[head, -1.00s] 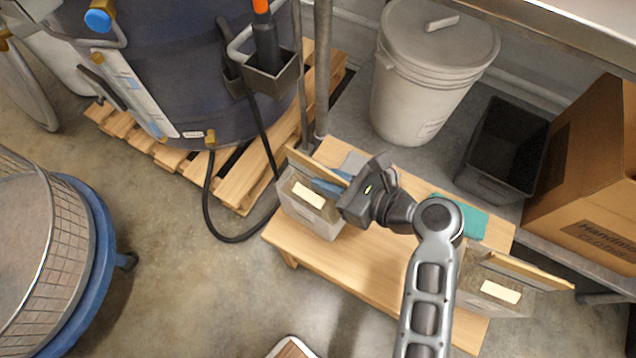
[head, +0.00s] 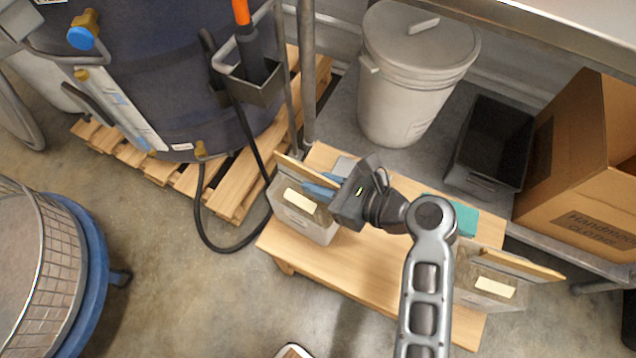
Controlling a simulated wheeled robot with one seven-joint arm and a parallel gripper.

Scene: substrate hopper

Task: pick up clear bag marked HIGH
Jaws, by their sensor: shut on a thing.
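Two clear bags with pale labels and tan top strips stand on a low wooden bench (head: 345,262). The left clear bag (head: 297,222) is at the bench's left end; the right clear bag (head: 478,291) is at its right end, partly behind my arm. The label writing is too small to read, so I cannot tell which is marked HIGH. My gripper (head: 338,198) is at the top of the left bag, shut on its upper edge. The fingertips are partly hidden by the gripper body. The bag appears upright at the bench; I cannot tell whether its base touches.
A teal cloth or pad (head: 461,216) lies on the bench behind my arm. A lidded white bucket (head: 410,85), a black tub (head: 490,145) and a cardboard box (head: 585,170) stand behind. A dark vessel on a pallet (head: 225,190) and black hose are left.

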